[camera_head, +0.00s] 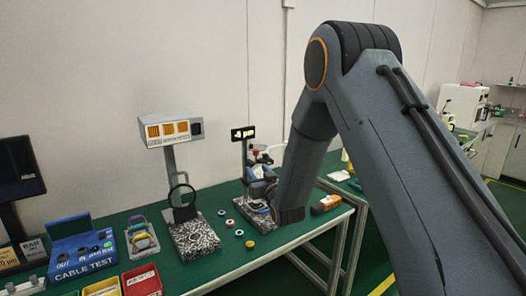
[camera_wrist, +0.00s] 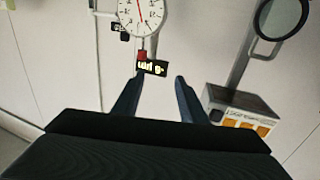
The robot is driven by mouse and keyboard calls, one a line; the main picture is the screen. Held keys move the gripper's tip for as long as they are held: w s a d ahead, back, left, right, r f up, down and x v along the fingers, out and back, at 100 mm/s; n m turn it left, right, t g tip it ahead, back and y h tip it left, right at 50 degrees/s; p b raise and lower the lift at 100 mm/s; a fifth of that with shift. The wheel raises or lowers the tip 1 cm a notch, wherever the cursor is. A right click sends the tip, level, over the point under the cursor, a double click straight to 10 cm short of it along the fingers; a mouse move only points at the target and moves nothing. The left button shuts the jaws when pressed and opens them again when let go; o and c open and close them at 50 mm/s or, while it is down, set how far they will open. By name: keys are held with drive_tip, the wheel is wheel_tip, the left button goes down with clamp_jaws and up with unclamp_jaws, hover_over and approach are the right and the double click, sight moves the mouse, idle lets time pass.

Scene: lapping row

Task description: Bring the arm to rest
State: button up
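My gripper (camera_wrist: 157,82) shows in the wrist view with its two dark fingers apart and nothing between them. A small lit display (camera_wrist: 152,67) and a dial gauge (camera_wrist: 143,15) appear beyond the fingertips. In the head view my arm rises at the right, bends at the elbow and comes down over the green bench (camera_head: 290,236). The wrist end is near the gauge stand at the back of the bench. My gripper's fingers are not clearly visible there, and the forearm hides part of that area.
A stand with an orange-lit box (camera_head: 170,131) and a magnifier ring (camera_head: 182,203) is left of my wrist. The wall is close behind.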

drive_tip(key=s+d+f+m+g+h, duration=0.1)
drive_tip(key=s+d+f+g+h, duration=0.15)
drive_tip(key=s+d, duration=0.35)
drive_tip(key=s+d+f+m+g+h, duration=0.1)
drive_tip(key=s+d+f+g+h, duration=0.1)
drive_tip(key=s+d+g, duration=0.35)
drive_tip(key=s+d+f+g, duration=0.1)
drive_tip(key=s+d+g, duration=0.1)
drive_tip(key=s, duration=0.8)
drive_tip(key=s+d+f+m+g+h, duration=0.1)
drive_tip(key=s+d+g, duration=0.2)
drive_tip(key=s, duration=0.7)
drive_tip(key=s+d+f+g, duration=0.1)
drive_tip(key=s+d, duration=0.3)
drive_tip(key=s, duration=0.6)
drive_tip(key=shift+d+m+g+b, duration=0.3)
drive_tip(key=shift+d+m+g, duration=0.1)
drive_tip(key=shift+g, duration=0.4)
